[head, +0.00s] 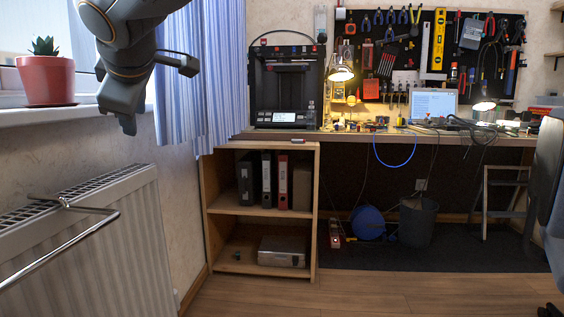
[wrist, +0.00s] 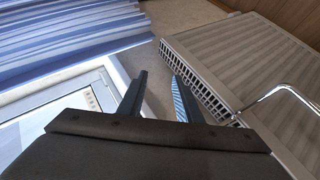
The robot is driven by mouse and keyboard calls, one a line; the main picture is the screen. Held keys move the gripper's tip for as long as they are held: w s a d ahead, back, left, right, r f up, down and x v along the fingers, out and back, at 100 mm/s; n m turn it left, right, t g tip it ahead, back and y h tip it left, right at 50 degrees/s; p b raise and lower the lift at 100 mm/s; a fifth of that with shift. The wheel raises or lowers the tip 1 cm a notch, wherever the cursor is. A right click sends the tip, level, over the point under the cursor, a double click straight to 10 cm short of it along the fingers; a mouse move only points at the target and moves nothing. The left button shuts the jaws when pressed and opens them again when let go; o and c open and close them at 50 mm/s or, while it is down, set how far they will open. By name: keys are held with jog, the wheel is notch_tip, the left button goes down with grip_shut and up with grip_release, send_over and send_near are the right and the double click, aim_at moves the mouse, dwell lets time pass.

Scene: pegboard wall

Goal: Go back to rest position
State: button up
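My gripper (head: 159,99) hangs in the upper left of the head view, in front of the blue striped curtain (head: 205,75) and above the white radiator (head: 118,230). Its two dark fingers stand apart with nothing seen between them. In the wrist view my gripper (wrist: 161,76) also shows its fingers spread and empty. There the curtain (wrist: 70,38) lies at upper left and the radiator (wrist: 235,60) at right.
A potted plant (head: 46,80) stands on the windowsill left of my gripper. A metal bar (head: 65,238) reaches across the radiator. A wooden shelf unit (head: 262,215), workbench (head: 450,139) and 3D printer (head: 286,85) stand beyond. The wooden floor (head: 400,290) in front is clear.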

jog(key=s+d+f+m+g+h+p, duration=0.3)
jog(key=s+d+f+m+g, duration=0.85)
jog(key=s+d+f, duration=1.7)
jog(key=d+r+m+h+p, duration=0.1)
jog(key=d+r+m+p, duration=0.1)
jog(key=d+r+p, duration=0.4)
jog(key=w+d+r+m+t+h+p, duration=0.1)
jog(key=d+r+m+p, duration=0.2)
jog(key=d+r+p, duration=0.4)
jog(key=d+r+m+h+p, duration=0.1)
jog(key=d+r+m+p, duration=0.2)
jog(key=r+p, duration=1.1)
jog(key=d+p, duration=0.3)
jog(key=p, duration=0.7)
jog(key=shift+w+d+r, duration=0.25)
jog(key=shift+w+d, duration=0.05)
jog(key=shift+d, duration=0.05)
jog(key=shift+t, duration=0.25)
